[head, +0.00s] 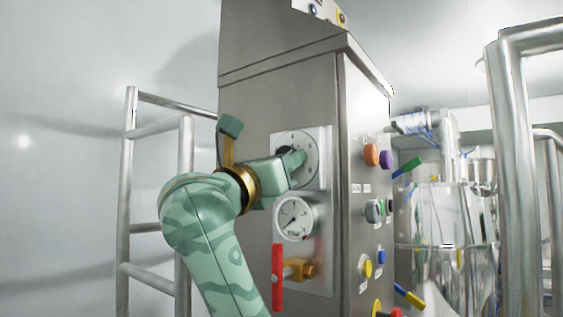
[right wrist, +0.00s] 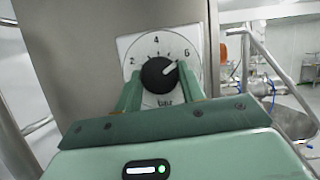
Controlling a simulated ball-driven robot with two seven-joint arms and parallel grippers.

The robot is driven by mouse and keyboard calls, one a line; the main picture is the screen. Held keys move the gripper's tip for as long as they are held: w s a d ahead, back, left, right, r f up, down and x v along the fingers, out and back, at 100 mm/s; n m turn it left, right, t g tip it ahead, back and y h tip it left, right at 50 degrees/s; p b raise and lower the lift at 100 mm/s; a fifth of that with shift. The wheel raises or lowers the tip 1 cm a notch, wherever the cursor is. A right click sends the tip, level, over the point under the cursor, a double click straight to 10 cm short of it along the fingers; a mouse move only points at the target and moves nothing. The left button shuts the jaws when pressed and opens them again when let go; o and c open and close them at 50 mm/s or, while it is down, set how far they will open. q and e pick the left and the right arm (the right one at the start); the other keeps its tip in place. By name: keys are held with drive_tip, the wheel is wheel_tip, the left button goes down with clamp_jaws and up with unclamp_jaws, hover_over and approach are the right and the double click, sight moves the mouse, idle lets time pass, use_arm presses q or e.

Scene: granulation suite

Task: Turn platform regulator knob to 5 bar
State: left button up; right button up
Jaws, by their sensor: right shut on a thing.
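The regulator knob (right wrist: 159,75) is black and round, with a white pointer line, and sits at the middle of a white dial (right wrist: 148,46). In the right wrist view, the pointer is tilted up and right, close to the 6 or just short of it, past the 4. My right gripper (right wrist: 160,78) is shut on the knob, one green finger on each side. In the head view my right gripper (head: 296,160) reaches the upper dial (head: 310,147) on the steel cabinet and mostly hides the knob. My left gripper is not in view.
A pressure gauge (head: 296,219) sits just below the dial. Below it is a brass valve (head: 301,270) with a red lever (head: 277,278). Coloured buttons (head: 371,155) line the cabinet's right side. A metal ladder rail (head: 128,190) stands left, and a steel pipe frame (head: 512,180) right.

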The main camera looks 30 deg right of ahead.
drive_tip(key=shift+n, duration=0.3)
drive_tip(key=shift+s+n+t+y+p, duration=0.1)
drive_tip(key=shift+n+t+y+p, duration=0.45)
drive_tip(key=shift+n, duration=1.35)
drive_tip(key=shift+s+n+t+y+p, duration=0.1)
drive_tip(key=shift+n+t+y, duration=0.85)
drive_tip(key=shift+n, duration=0.95)
drive_tip(key=o, duration=1)
drive_tip(key=shift+c, duration=0.2)
drive_tip(key=shift+w, duration=0.1)
